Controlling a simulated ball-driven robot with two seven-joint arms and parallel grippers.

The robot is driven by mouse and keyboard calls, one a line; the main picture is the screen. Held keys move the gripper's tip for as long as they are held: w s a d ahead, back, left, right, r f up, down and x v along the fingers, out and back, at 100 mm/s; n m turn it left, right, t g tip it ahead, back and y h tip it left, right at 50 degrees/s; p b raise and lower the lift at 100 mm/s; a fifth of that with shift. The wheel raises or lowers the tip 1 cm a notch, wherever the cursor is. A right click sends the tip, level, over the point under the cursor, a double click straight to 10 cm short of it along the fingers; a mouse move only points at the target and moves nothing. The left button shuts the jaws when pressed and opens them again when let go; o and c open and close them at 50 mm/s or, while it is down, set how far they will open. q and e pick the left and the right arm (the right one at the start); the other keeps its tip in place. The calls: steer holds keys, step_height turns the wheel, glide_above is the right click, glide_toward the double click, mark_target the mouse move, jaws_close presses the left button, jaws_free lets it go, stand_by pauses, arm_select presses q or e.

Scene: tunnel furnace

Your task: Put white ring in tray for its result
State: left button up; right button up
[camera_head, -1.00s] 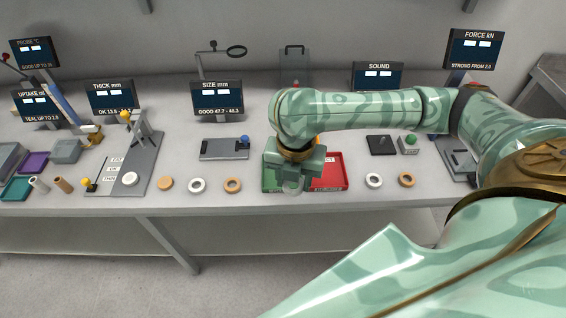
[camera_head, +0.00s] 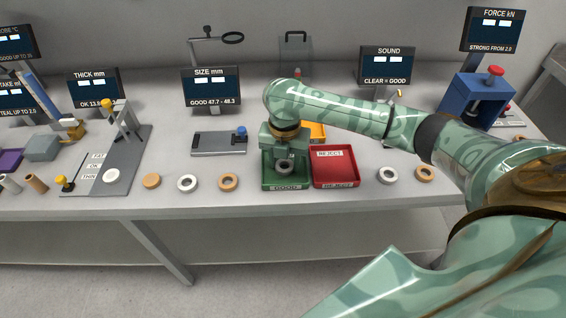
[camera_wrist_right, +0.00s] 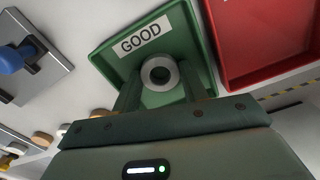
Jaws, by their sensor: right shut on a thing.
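My right gripper (camera_head: 284,163) is over the green tray (camera_head: 270,185) marked GOOD. In the right wrist view its fingers (camera_wrist_right: 160,88) are shut on a white ring (camera_wrist_right: 147,76), shaded grey, which is in front of the green tray's floor (camera_wrist_right: 180,45). I cannot tell whether the ring touches that floor. The red tray (camera_head: 347,162) marked REJECT stands directly to the right. Other white rings lie on the table, one left of the green tray (camera_head: 187,184) and one right of the red tray (camera_head: 387,175). My left gripper is not in view.
Tan rings lie left (camera_head: 228,182) and right (camera_head: 425,174) of the trays. An orange tray (camera_head: 316,131) is behind them. The size gauge (camera_head: 212,144) stands at left, and a blue press (camera_head: 474,100) at right. The table's front edge is close to the trays.

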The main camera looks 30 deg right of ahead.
steer(key=shift+r, duration=0.15)
steer(key=o, duration=1)
steer(key=shift+r, duration=0.1)
step_height(320, 180, up, 12)
steer(key=p, duration=0.6)
steer(key=shift+s+a, duration=0.1)
steer(key=shift+s, duration=0.05)
